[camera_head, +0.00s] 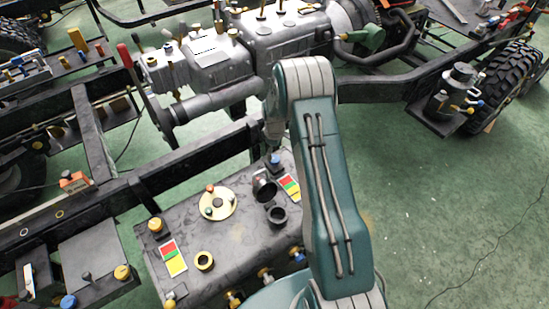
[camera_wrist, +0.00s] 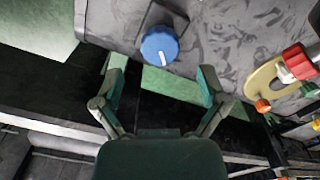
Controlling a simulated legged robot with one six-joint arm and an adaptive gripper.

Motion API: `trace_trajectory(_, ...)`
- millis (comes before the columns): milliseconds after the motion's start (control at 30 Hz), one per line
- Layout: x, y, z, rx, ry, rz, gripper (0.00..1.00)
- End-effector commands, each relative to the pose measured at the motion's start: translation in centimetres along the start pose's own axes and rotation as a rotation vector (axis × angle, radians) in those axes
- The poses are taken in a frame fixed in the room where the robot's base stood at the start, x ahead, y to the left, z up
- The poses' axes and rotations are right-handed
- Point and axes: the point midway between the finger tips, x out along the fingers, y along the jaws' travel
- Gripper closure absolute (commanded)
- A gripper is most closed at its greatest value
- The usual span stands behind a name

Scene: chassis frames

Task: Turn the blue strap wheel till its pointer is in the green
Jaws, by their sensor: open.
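The blue strap wheel (camera_wrist: 160,45) is a round blue knob on a dark base near the edge of the dark tank top. Its white pointer mark points down the picture, towards my gripper, in the wrist view. The wheel also shows small in the head view (camera_head: 275,159). My gripper (camera_wrist: 162,68) is open and empty, its fingers apart on the near side of the wheel and not around it. In the head view my arm mostly hides it. A red, green and yellow plate (camera_head: 289,187) lies near the wheel; whether the pointer is in green cannot be told.
The tank top (camera_head: 235,240) also carries a yellow disc (camera_head: 217,203) with red and green knobs, dark cups (camera_head: 277,214) and another coloured plate (camera_head: 172,257). A chassis rail (camera_head: 190,168) runs alongside. A grey gearbox (camera_head: 215,62) stands beyond. Green floor is free at right.

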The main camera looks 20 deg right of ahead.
Motion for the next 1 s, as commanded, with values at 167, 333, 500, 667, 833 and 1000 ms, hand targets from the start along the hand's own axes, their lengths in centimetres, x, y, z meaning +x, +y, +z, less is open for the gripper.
trace_trajectory(167, 2.9, 0.0, 0.0, 0.0, -0.001, -0.001, 0.07)
trace_trajectory(333, 4.2, 0.0, 0.0, 0.0, 0.0, 0.0, 0.07)
trace_trajectory(500, 4.3, 0.0, 0.0, 0.001, 0.0, 0.0, 0.07)
trace_trajectory(667, 4.3, 0.0, 0.0, 0.001, 0.0, 0.001, 0.29)
trace_trajectory(833, 4.3, 0.0, 0.0, 0.001, 0.001, 0.001, 0.89)
trace_trajectory(1000, 4.3, 0.0, 0.0, 0.002, 0.0, 0.001, 0.89)
